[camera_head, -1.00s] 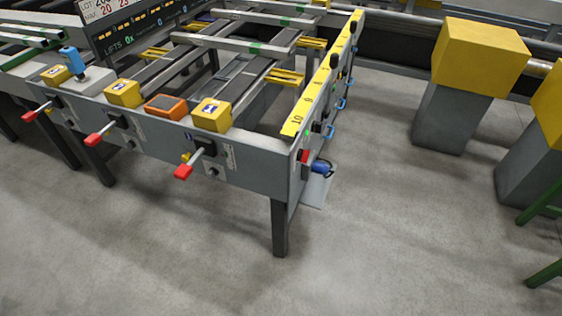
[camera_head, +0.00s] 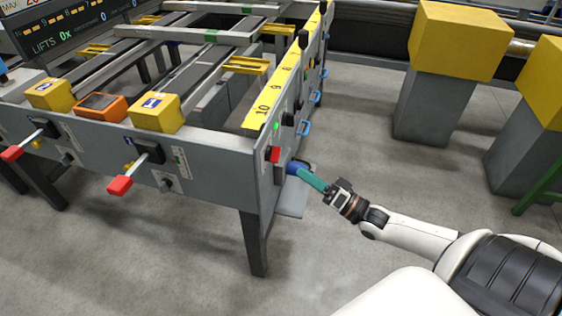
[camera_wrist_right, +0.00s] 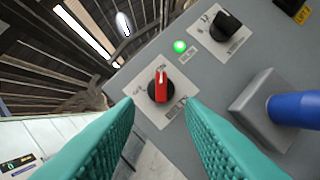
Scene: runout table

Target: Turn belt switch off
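The belt switch, a red knob on a black round base (camera_wrist_right: 161,86), sits on a pale label plate on the grey panel. Its white-marked handle points nearly straight up in the right wrist view. It also shows as a red spot on the table's end panel in the head view (camera_head: 273,154). A green lamp (camera_wrist_right: 180,46) glows above it. My right gripper (camera_wrist_right: 160,103) has its two teal fingers apart with nothing between them. The fingertips point at the switch, one on either side below it in the picture. My left gripper is not in view.
A black knob (camera_wrist_right: 226,25) on another plate is up and right of the switch. A blue plug (camera_wrist_right: 296,108) in a grey block sticks out at right. Red-tipped levers (camera_head: 120,186) stand out along the table's front. Yellow-topped grey pillars (camera_head: 448,80) stand at right.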

